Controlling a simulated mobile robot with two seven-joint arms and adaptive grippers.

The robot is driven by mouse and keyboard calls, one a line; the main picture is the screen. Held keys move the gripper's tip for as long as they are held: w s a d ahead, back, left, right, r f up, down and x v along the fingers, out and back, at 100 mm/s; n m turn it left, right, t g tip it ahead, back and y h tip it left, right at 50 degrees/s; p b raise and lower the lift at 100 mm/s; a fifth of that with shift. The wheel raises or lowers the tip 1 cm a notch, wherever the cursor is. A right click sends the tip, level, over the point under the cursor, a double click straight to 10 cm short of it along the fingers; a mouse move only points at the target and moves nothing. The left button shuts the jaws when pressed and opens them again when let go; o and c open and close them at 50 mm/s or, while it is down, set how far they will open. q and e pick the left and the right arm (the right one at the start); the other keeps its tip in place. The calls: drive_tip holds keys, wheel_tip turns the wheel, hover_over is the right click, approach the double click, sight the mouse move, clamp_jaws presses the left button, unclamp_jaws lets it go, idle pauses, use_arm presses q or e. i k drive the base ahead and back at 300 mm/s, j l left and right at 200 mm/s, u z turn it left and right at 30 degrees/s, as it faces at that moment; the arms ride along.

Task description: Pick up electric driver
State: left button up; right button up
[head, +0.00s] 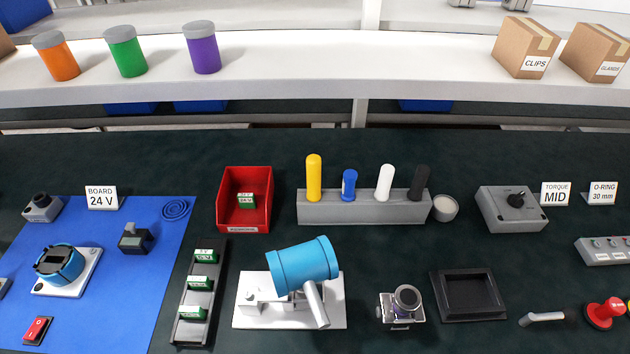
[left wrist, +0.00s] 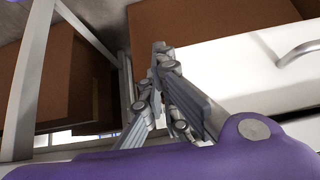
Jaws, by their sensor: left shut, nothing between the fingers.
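A grey tool rack (head: 365,212) stands on the dark bench in the head view, holding several upright tools. These are a yellow-handled tool (head: 314,178), a shorter blue tool (head: 349,185), a white-handled tool (head: 384,182) and a black-handled tool (head: 420,181). I cannot tell which one is the electric driver. Their lower ends are hidden in the rack. My left gripper (left wrist: 165,60) shows only in the left wrist view. It is shut and empty, in front of a white drawer front and brown boxes, away from the rack tools. My right gripper is in neither view.
A red bin (head: 244,225) stands left of the rack, and a small round cup (head: 445,208) is at its right end. A grey torque box (head: 511,209) is further right. A blue transmitter on a white stand (head: 303,265) and a black tray (head: 468,294) lie in front.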

sight(313, 161)
drive_tip(key=k+l, duration=0.2)
drive_tip(key=k, duration=0.15)
drive_tip(key=k+l, duration=0.15)
drive_tip(key=k, duration=0.15)
drive_tip(key=k+l, duration=0.25)
drive_tip(key=l, duration=0.15)
drive_tip(key=k+l, duration=0.2)
drive_tip(key=l, duration=0.15)
drive_tip(key=u, duration=0.05)
